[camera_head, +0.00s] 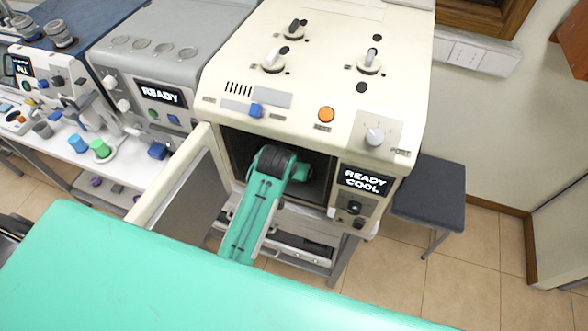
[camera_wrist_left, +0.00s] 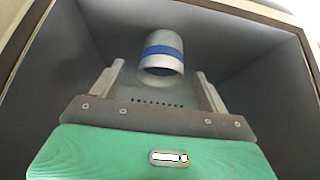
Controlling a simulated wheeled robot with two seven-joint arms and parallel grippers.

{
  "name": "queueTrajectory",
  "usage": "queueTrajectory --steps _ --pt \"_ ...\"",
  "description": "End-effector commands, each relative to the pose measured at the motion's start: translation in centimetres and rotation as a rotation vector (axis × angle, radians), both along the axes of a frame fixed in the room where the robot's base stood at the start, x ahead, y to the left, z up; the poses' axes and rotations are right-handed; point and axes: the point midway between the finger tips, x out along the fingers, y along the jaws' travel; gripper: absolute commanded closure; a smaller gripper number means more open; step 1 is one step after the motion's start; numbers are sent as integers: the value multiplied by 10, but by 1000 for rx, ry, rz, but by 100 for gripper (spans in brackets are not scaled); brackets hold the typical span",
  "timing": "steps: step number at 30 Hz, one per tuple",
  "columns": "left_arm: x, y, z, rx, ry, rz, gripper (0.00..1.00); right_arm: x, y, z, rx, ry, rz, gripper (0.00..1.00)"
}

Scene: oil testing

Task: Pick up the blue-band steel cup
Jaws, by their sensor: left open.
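The blue-band steel cup (camera_wrist_left: 163,66) shows in the left wrist view inside a grey-walled chamber, with a blue stripe around its side. My left gripper (camera_wrist_left: 160,70) is open, with one finger to each side of the cup in the picture. The cup is near or just beyond the fingertips, and I see no contact. In the head view my left arm reaches through the open door of the cream machine (camera_head: 310,110) into its dark chamber (camera_head: 318,170). The fingers and cup are hidden there. My right gripper is not in view.
The open door (camera_head: 185,185) stands left of my arm, close to it. The display panel (camera_head: 365,182) borders the opening on the right. Blue (camera_head: 78,143) and green (camera_head: 101,149) cups stand on the left bench. A dark stool (camera_head: 430,195) is at right.

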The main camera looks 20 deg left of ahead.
Motion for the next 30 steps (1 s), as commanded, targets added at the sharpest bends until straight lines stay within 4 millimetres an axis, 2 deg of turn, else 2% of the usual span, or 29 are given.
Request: queueTrajectory --steps 1,4,10,19,27,30 --pt "3 1 -1 1 4 1 23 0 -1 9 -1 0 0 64" --pt "10 2 -11 0 3 0 23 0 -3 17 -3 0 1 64" --pt "20 1 -28 0 2 0 23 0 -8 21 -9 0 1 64" --pt "21 1 -31 0 0 0 23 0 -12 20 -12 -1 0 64" --pt "21 1 -31 0 0 0 75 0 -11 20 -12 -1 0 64" --pt "21 1 -31 0 0 0 75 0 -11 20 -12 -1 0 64"
